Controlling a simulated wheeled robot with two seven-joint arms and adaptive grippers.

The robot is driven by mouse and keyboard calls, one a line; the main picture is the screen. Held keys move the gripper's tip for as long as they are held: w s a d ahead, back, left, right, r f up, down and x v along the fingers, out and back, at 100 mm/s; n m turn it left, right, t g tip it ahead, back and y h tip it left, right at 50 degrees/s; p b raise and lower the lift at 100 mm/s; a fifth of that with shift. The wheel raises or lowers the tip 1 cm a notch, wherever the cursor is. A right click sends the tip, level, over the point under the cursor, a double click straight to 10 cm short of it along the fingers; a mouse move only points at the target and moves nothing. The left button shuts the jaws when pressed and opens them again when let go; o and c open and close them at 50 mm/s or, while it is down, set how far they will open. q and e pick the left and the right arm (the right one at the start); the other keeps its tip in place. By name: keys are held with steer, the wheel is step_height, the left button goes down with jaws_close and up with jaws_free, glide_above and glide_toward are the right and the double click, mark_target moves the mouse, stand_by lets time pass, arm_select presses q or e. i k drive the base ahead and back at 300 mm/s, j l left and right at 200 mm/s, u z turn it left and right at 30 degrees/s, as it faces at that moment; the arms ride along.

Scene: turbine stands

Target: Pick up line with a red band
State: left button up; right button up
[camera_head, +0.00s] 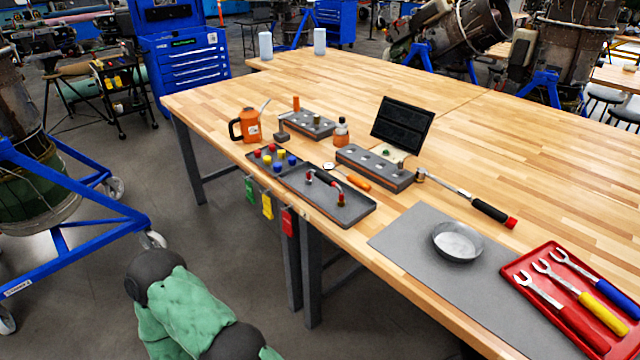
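A curved grey line (340,183) lies in the right part of a dark tray (357,216) near the table's front edge. Its two ends look reddish; at this size I cannot tell a clear band. A black sleeve or handle lies close beside it at the tray's back edge. The tray's left part holds several red, yellow and blue caps (281,154). One of my arms, green with black joints, shows at the bottom left, below and in front of the table. Neither gripper is in view.
Behind the tray stand grey blocks (375,169), an orange can (249,125) and a dark screen (403,123). A torque wrench (465,195), a bowl (458,241) on a grey mat (420,250) and a red wrench tray (519,262) lie right. Tags hang off the front edge.

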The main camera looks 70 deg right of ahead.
mark_target(326, 179)
steer(key=z, duration=2.55)
steer(key=i+j+u, duration=0.15)
steer(key=i+u, duration=0.3)
steer(key=i, duration=0.2)
